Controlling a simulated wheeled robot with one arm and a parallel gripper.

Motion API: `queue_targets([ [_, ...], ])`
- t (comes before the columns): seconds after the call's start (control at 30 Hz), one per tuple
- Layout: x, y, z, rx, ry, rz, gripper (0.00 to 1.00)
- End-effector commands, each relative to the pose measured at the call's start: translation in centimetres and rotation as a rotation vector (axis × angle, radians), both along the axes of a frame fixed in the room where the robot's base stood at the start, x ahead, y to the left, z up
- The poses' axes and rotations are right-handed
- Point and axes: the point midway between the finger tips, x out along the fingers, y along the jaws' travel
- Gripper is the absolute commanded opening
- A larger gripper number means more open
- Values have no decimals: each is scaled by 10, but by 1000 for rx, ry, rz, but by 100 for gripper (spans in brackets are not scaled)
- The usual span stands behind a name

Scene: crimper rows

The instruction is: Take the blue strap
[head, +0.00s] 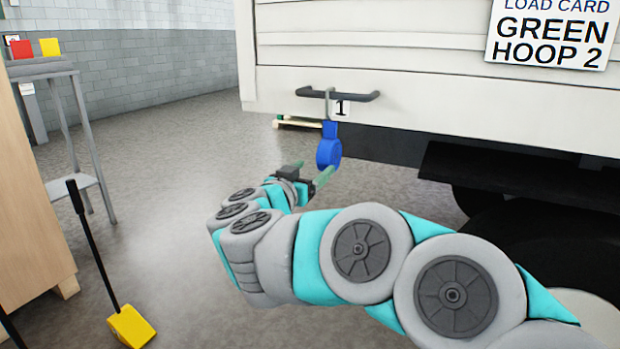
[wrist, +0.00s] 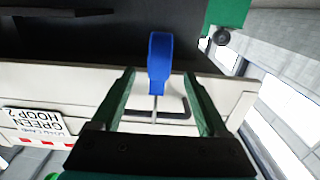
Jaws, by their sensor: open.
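The blue strap (head: 328,150) hangs from a hook on the black bar (head: 338,95) marked 1, on the side of the white trailer. It has a rounded blue body with a narrower top. My gripper (head: 309,172) is open, with one green finger left of the strap and the other by its lower part. In the wrist view, the strap (wrist: 159,62) appears between the two fingertips of my gripper (wrist: 158,73). I see no contact; its exact depth relative to the fingers is hard to tell.
The white trailer (head: 420,85) stands right behind the strap. Its load card (head: 552,30) reads "GREEN HOOP 2". A grey stand (head: 62,75) with red and yellow blocks is at left, and a yellow wheel chock (head: 131,326) with a black handle lies front left. Open floor lies between.

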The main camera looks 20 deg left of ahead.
Motion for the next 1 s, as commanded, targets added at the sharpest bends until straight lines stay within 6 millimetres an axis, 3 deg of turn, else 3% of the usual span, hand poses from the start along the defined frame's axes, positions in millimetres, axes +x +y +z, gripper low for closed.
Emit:
queue_targets([
  [0.6,68,-7,4,-1,-1,-2,78],
  [1.0,87,-7,1,1,0,2,78],
])
